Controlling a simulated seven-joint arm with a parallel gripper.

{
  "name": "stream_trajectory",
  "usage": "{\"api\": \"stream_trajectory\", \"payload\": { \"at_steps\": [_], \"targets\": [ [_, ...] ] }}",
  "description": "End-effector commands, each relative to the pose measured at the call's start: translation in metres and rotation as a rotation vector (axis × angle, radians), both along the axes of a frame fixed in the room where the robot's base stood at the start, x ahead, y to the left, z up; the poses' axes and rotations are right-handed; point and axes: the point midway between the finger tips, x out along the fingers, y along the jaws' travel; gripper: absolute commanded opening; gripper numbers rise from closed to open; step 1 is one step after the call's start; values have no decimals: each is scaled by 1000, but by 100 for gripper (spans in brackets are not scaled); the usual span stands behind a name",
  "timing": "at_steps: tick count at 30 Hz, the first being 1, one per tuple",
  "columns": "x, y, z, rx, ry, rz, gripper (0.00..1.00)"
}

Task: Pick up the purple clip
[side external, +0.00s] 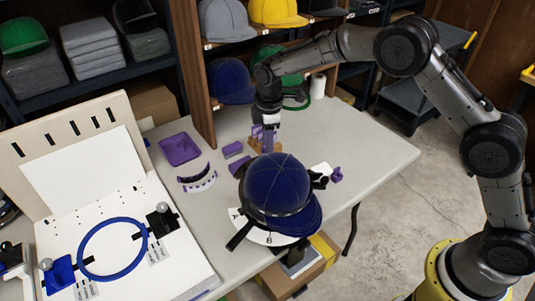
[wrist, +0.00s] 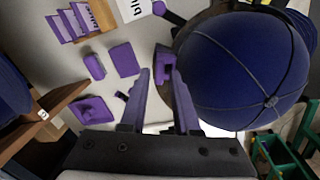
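A small U-shaped purple piece that looks like the purple clip (wrist: 166,62) lies beside the dark blue cap (wrist: 240,65) in the wrist view. In the wrist view it appears between the tips of my gripper (wrist: 161,72); the fingers are purple, spread apart and hold nothing visible. I cannot tell their height above it. In the side view my gripper (side external: 264,133) points down behind the cap (side external: 280,185), by a wooden stand, and this piece is not clearly visible there. Another small purple piece (side external: 336,174) lies right of the cap.
The wooden stand with purple pieces (wrist: 80,20), two purple blocks (wrist: 93,66) (wrist: 123,59) and a purple tray (side external: 180,149) are nearby. Shelves with caps stand behind. A blue hoop (side external: 113,248) is on the white board at left. The table's right end is clear.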

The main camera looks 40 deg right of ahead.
Motion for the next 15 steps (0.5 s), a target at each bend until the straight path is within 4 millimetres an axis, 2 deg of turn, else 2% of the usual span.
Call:
{"api": "stream_trajectory", "payload": {
  "at_steps": [3,10,11,15],
  "targets": [
    [1,-1,-8,0,-1,-1,30],
    [1,-1,-9,1,-1,0,30],
    [1,-1,-9,1,-1,0,26],
    [1,-1,-9,1,-1,0,1]
  ]
}}
